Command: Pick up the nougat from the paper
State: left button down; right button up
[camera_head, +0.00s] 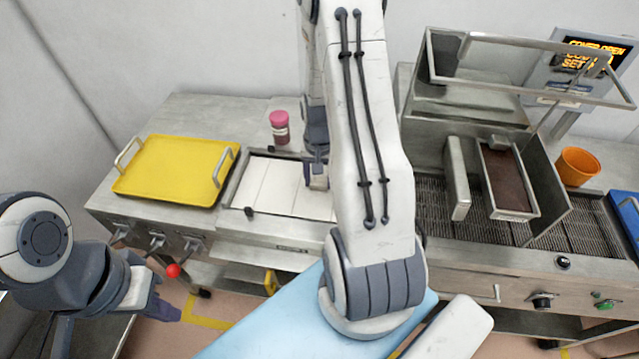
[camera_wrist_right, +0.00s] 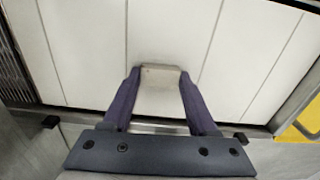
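The nougat is a small pale beige block (camera_wrist_right: 160,92) between my right gripper's fingers (camera_wrist_right: 160,78) in the wrist view. Both fingers lie along its sides and appear to touch them. In the head view the right gripper (camera_head: 317,174) is over the paper, partly hidden by my own arm, with a pale bit of the nougat (camera_head: 319,183) showing. The paper is a white sheet with straight seams (camera_head: 275,185), also filling the wrist view (camera_wrist_right: 85,50). I cannot tell whether the nougat touches it. My left gripper (camera_head: 158,303) is at the lower left, away from the paper; its opening is unclear.
A yellow tray (camera_head: 172,170) lies left of the paper. A jar with a pink lid (camera_head: 280,127) stands behind it. At right are a conveyor (camera_head: 432,205), a mould with dark brown filling (camera_head: 508,180) under a raised cover frame, and an orange cup (camera_head: 577,167).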

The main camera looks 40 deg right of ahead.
jog(key=c, duration=0.3)
jog(key=shift+r, duration=0.15)
